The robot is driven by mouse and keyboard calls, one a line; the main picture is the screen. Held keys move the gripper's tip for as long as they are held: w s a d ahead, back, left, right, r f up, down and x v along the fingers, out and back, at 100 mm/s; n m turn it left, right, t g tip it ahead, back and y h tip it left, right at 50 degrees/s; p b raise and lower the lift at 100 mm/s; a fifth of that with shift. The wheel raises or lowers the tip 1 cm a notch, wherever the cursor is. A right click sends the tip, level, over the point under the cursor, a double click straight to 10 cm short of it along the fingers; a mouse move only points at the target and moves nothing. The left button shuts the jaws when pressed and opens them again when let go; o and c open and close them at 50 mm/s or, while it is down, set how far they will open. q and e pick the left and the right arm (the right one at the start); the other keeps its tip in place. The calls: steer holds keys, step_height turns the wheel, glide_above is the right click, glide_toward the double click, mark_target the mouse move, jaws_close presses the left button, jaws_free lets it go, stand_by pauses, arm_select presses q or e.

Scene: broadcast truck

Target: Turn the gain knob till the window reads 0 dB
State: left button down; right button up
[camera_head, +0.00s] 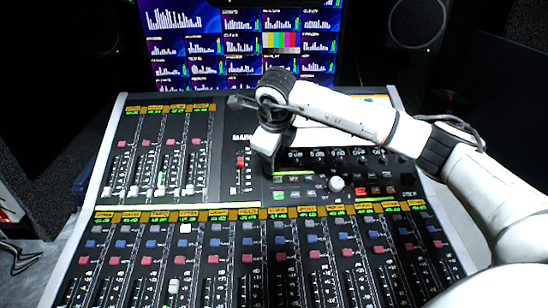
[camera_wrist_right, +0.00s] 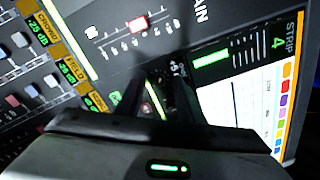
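The mixing console (camera_head: 250,200) fills the lower head view. My right gripper (camera_head: 272,160) points down at its upper middle section, just left of the white strip screen, and hides what lies beneath. In the right wrist view my two dark fingers (camera_wrist_right: 160,92) stand apart, their tips close to a dark, shadowed patch of panel. A dark knob-like shape (camera_wrist_right: 162,76) seems to be between the tips; I cannot tell whether they touch it. Small lit digits beside it are too blurred to read. The white screen (camera_wrist_right: 255,97) is headed "STRIP 4". My left gripper is not in view.
Rows of faders and coloured buttons fill the front of the console. A pale round knob (camera_head: 336,184) stands right of my gripper. A red fader cap (camera_wrist_right: 138,24) lies near my fingers. Monitors (camera_head: 240,45) and a speaker (camera_head: 417,22) stand behind.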

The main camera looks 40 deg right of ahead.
steer(key=shift+r, duration=0.1)
steer(key=v, duration=1)
steer(key=shift+b, duration=0.45)
steer(key=shift+s, duration=0.2)
